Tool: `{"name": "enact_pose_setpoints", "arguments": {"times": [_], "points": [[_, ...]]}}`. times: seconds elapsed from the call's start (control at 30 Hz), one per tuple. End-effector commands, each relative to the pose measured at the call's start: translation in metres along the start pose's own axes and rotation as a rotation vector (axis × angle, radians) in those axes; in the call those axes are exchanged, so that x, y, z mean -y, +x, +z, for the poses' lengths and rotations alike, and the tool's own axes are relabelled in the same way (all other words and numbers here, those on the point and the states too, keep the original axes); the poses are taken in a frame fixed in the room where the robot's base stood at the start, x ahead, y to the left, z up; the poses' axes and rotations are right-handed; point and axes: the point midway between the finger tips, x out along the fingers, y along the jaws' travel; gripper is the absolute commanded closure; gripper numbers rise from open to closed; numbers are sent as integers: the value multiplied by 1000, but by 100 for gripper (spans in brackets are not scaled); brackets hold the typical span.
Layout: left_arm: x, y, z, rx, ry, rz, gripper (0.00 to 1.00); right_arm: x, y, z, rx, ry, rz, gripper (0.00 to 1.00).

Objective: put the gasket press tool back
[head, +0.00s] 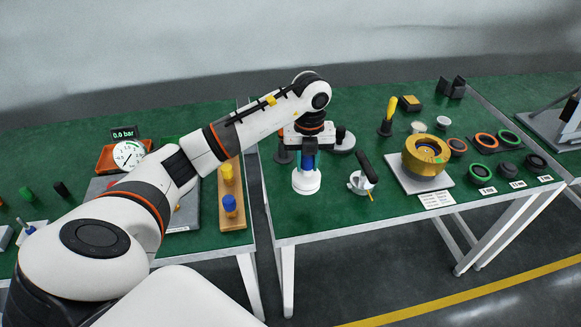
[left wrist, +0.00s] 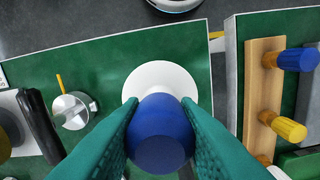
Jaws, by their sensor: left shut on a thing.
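The gasket press tool, with a white round base (head: 306,182) and a blue handle, is upright near the front left corner of the right-hand green table. My left gripper (head: 307,155) points down over it, its fingers around the handle. In the left wrist view the blue handle (left wrist: 160,140) is squeezed between two teal fingers, with the white disc (left wrist: 160,78) beyond it. Whether the base touches the table or hangs just above it I cannot tell. My right gripper is not in view.
A portafilter (head: 361,182) with a dark handle lies right of the tool. A brass-coloured ring part (head: 425,156) sits on a pale plate. A wooden rack (head: 232,205) with yellow and blue handles is on the left table, across a gap. Several gaskets (head: 481,171) lie at right.

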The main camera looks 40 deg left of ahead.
Motion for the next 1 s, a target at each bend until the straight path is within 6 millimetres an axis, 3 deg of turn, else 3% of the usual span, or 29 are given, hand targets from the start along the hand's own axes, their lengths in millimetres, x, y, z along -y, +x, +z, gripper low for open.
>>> {"name": "enact_pose_setpoints", "arguments": {"times": [0.2, 0.37, 0.6, 0.97, 1.0], "points": [[1, 37, 1, 3, -2, -2, 100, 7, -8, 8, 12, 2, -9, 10], [0, 49, 0, 1, -3, -1, 100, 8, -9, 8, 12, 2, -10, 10], [1, 80, 1, 3, -4, -2, 100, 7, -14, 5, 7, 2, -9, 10], [1, 86, 0, -1, -3, -1, 100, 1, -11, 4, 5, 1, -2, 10], [1, 87, 0, 0, -3, -2, 70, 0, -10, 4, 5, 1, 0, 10]]}}
